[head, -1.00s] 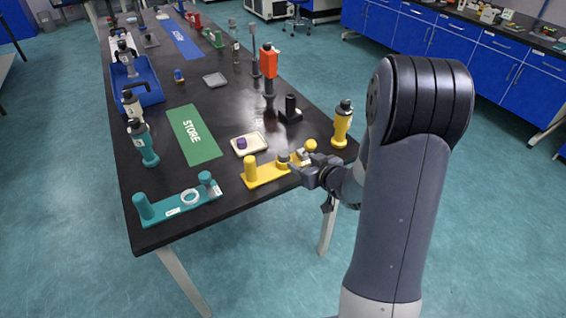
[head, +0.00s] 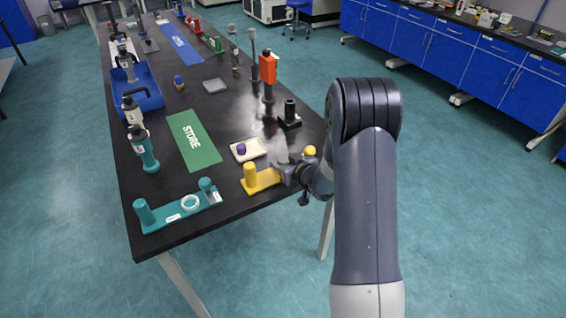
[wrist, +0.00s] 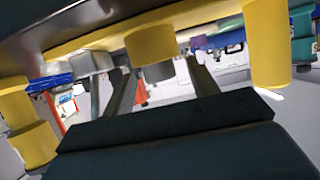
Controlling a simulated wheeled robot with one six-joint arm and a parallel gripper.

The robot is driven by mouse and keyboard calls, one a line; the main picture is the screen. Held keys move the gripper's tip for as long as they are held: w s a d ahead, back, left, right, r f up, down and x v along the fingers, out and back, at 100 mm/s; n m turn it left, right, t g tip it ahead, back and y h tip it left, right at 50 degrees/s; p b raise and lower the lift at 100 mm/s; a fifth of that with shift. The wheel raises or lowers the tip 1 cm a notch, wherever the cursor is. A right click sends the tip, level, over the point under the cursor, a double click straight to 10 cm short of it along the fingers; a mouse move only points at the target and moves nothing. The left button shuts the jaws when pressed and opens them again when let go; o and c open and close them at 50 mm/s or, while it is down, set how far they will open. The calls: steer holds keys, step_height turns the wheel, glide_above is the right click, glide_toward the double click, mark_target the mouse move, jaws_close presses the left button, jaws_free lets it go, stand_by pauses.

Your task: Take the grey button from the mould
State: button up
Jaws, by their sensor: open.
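The yellow stand (head: 264,181) sits at the table's front right edge, with a post at its left end and a yellow knob at its right. In the wrist view, which looks inverted, the stand (wrist: 75,47) is along the top. A yellow mould (wrist: 152,43) hangs down in the picture from its middle, with the grey button (wrist: 156,71) at its end. My gripper (wrist: 158,75) is open, one dark finger on each side of the button; I cannot tell whether they touch it. In the head view my gripper (head: 287,172) hides the mould and button.
A pale tray (head: 257,155) with a purple piece (head: 241,148) lies just behind the yellow stand. A teal stand (head: 180,217) is to its left, a green STORE mat (head: 205,157) behind. A grey block (wrist: 92,62) is beside the mould in the wrist view.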

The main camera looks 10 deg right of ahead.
steer(key=c, duration=1.1)
steer(key=shift+o, duration=0.2)
steer(key=shift+r, duration=0.1)
